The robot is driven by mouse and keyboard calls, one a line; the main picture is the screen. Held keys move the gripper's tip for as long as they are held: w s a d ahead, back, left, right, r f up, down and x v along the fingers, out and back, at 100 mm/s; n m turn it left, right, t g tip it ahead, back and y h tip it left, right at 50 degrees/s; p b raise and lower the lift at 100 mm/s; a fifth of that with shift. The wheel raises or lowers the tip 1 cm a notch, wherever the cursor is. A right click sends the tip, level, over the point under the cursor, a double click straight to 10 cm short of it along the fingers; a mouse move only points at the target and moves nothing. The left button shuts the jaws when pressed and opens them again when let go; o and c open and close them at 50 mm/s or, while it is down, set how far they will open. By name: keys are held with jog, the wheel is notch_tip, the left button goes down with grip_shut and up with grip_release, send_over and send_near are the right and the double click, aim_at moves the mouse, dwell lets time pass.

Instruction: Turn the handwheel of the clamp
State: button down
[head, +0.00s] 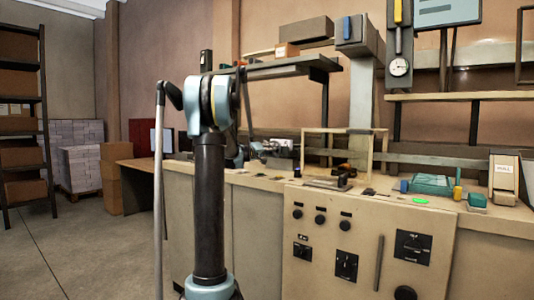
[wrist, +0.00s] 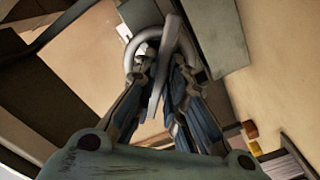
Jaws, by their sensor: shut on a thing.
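In the wrist view, the clamp's handwheel (wrist: 154,31) is a grey ring with a spoke running down between my fingers. My gripper (wrist: 165,72) has its two blue-padded fingers on either side of that spoke and is shut on the handwheel. The lower part of the ring is hidden by the fingers.
A long workbench (head: 437,200) holds a green box (head: 430,184) and small items at the right. A beige control panel (head: 365,260) with knobs fronts it. A shelf (head: 280,67) hangs above. Open floor (head: 90,250) lies left.

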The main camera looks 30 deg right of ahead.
jog(key=shift+f, duration=0.1)
dwell(0.3)
jog(key=c, duration=1.6)
grip_release()
jog(key=shift+w, duration=0.1)
jog(key=shift+c, duration=0.2)
jog(key=v, duration=1.2)
jog(key=shift+f, duration=0.15)
jog(key=s+a+f+n+g+y, duration=0.2)
jog(key=s+a+f+y, duration=0.6)
jog(key=s+a+f, duration=0.9)
jog(key=s+a+f+n+g+y, duration=0.2)
jog(key=s+a+f+y, duration=0.6)
jog(key=s+a+f, duration=1)
jog(key=s+a, duration=0.3)
jog(key=a, duration=0.3)
jog(key=shift+f+g+y, duration=0.25)
jog(key=shift+g+y, duration=0.05)
